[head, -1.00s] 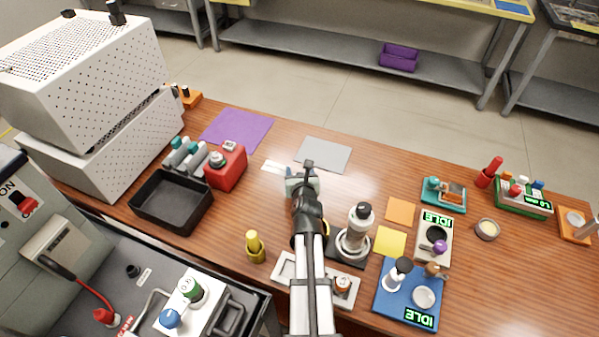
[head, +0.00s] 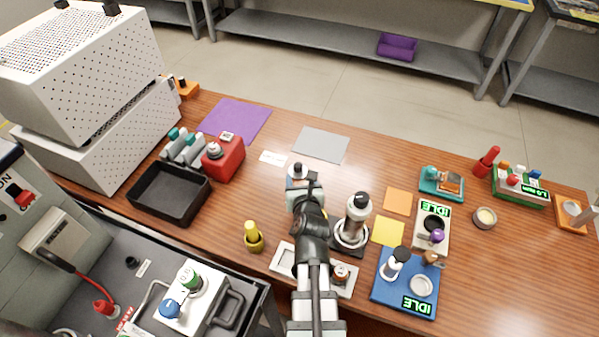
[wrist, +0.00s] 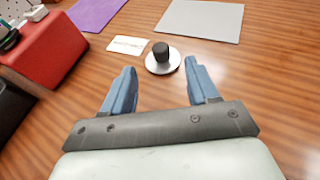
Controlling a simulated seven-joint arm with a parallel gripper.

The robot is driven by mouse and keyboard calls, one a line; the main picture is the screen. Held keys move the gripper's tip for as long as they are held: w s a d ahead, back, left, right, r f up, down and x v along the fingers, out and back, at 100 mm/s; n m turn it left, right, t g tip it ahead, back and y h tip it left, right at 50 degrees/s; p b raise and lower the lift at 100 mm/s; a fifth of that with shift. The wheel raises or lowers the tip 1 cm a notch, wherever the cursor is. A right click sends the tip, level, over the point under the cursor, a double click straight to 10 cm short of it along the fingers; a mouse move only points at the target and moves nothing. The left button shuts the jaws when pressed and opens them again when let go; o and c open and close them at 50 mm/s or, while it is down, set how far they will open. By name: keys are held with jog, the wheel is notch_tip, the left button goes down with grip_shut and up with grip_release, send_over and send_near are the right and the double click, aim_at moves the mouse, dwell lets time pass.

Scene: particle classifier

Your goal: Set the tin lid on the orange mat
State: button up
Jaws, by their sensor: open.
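The tin lid (wrist: 163,64), a silver disc with a black knob, lies flat on the table in the wrist view. It also shows in the head view (head: 292,183), partly hidden by my gripper. My gripper (wrist: 161,76) is open and empty, its blue fingers pointing towards the lid. The orange mat (head: 398,201) lies flat and bare to the right of my gripper in the head view.
A yellow mat (head: 388,232) lies in front of the orange one. A metal device with a black cap (head: 354,225) stands between my arm and the mats. A white card (wrist: 128,45), a grey mat (wrist: 200,19) and a red box (wrist: 43,49) surround the lid.

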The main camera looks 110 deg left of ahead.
aim_at(298, 166)
jog(key=shift+w+d+r, duration=0.2)
jog(key=shift+d, duration=0.2)
jog(key=v, duration=0.3)
jog(key=shift+w+d+r, duration=0.1)
jog(key=shift+r, duration=0.15)
jog(key=x, duration=0.8)
jog(key=shift+f, duration=0.1)
jog(key=shift+x, duration=2.95)
jog(key=shift+d+f, duration=0.15)
jog(key=shift+f, duration=0.05)
grip_shut()
